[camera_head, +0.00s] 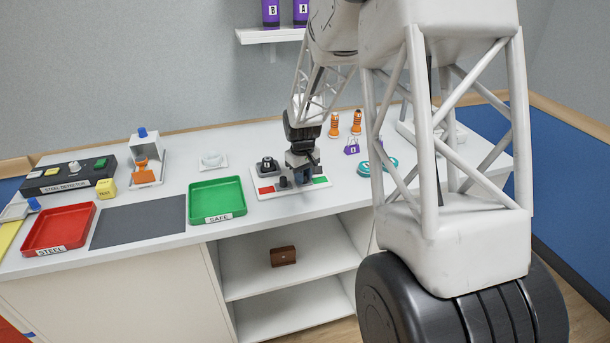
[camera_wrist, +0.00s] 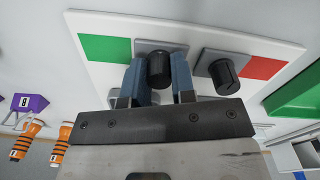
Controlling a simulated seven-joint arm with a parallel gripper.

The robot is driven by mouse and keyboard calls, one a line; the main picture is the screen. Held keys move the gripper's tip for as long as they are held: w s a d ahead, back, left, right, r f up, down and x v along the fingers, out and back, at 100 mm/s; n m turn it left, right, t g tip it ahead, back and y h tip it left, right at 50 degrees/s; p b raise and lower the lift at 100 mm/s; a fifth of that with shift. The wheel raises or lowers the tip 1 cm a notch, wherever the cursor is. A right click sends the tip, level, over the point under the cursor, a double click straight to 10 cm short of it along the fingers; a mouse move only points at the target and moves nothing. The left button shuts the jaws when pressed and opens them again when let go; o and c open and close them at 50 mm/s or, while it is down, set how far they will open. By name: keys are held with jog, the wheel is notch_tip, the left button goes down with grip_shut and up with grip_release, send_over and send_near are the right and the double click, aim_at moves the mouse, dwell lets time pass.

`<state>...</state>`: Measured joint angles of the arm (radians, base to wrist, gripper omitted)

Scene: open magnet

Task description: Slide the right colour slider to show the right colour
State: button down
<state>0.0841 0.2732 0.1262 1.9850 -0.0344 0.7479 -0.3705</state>
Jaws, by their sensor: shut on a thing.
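A white slider panel (camera_head: 297,192) lies on the table with a red patch (camera_head: 266,190) at its left and a green patch (camera_head: 320,181) at its right. Two black knobs on grey plates sit between the patches. My gripper (camera_head: 303,179) is over the right knob; in the wrist view its blue-grey fingers are shut on this knob (camera_wrist: 159,66), beside the green patch (camera_wrist: 105,48). The left knob (camera_head: 283,182) stands free; in the wrist view this free knob (camera_wrist: 223,74) is next to the red patch (camera_wrist: 262,68). In the head view my fingers partly hide the held knob.
A green SAFE tray (camera_head: 235,205) is left of the panel, and a black device (camera_head: 267,166) stands behind it. Orange bottles (camera_head: 334,124), purple padlocks (camera_head: 352,147) and a teal disc (camera_head: 362,169) are to the right. A red STEEL tray (camera_head: 83,221) is far left.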

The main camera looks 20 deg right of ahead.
jog(key=c, duration=0.9)
grip_release()
jog(key=shift+a, duration=0.2)
jog(key=shift+c, duration=0.2)
jog(key=shift+r, duration=0.15)
jog(key=shift+a+r, duration=0.1)
jog(key=shift+r, duration=3.7)
jog(key=shift+s, duration=0.1)
